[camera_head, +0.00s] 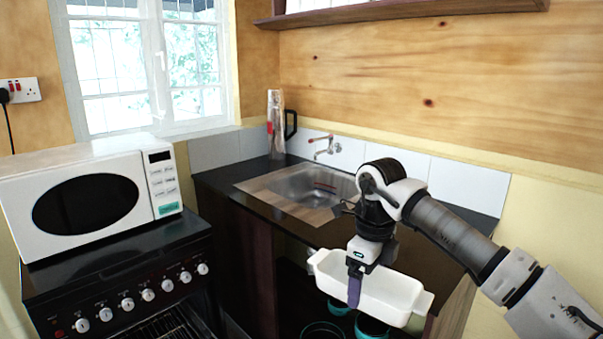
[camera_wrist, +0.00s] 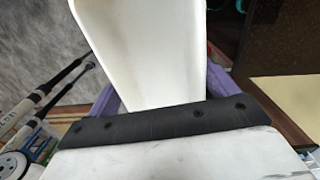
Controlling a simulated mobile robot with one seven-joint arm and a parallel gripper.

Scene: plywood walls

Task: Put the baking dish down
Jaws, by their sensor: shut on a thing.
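The baking dish (camera_head: 383,291) is white and rectangular with a tab handle at each end. In the head view it hangs in front of the dark counter's front edge, at about the height of the open space below. My gripper (camera_head: 355,288) is shut on its near long wall, with one purple finger showing on the outside. In the wrist view the white dish (camera_wrist: 150,45) fills the middle between the purple fingers (camera_wrist: 160,98). The dish looks roughly level. The far finger is hidden in the head view.
The black counter (camera_head: 258,174) holds a metal sink (camera_head: 310,190) and a tall patterned container (camera_head: 276,125). A white microwave (camera_head: 90,190) stands on the black stove (camera_head: 120,270) at left. Teal-rimmed pots (camera_head: 372,326) sit low beneath the dish. A shelf (camera_head: 400,10) is overhead.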

